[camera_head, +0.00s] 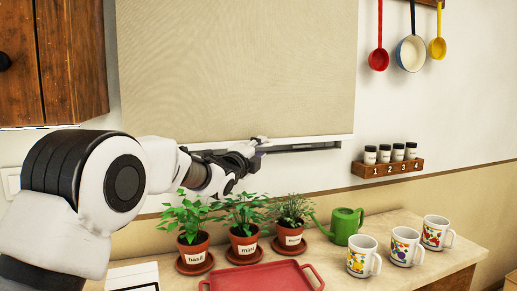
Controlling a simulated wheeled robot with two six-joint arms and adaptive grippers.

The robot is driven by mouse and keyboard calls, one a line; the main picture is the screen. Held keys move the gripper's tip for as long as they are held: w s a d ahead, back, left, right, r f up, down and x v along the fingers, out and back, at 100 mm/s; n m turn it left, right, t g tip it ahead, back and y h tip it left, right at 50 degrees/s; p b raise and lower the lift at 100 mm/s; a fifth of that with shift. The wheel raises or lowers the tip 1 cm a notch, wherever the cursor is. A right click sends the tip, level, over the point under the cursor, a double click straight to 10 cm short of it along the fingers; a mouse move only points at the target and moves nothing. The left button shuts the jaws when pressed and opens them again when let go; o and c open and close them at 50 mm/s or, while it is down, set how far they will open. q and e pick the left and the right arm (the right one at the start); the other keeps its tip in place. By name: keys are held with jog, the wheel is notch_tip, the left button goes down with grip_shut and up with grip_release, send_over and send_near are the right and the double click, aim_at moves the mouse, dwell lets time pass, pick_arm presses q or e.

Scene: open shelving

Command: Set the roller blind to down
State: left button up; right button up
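The roller blind (235,65) is a beige fabric sheet hanging flat on the back wall. It reaches down almost to the light lower edge of the window frame (320,150), with a narrow dark strip showing near that edge. My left gripper (260,147) is at the blind's lower edge, near its middle, and overlaps it in the picture. Its fingers are small and partly hidden, so I cannot tell whether they hold the edge. My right gripper is not in view. The top of the blind is out of the picture.
Below my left arm, the counter holds potted herbs (243,240), a red tray (262,278), a green watering can (345,225) and fruit mugs (362,256). A wooden cabinet (70,60) is upper left.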

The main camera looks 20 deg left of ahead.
pick_arm(q)
jog(key=v, duration=1.2)
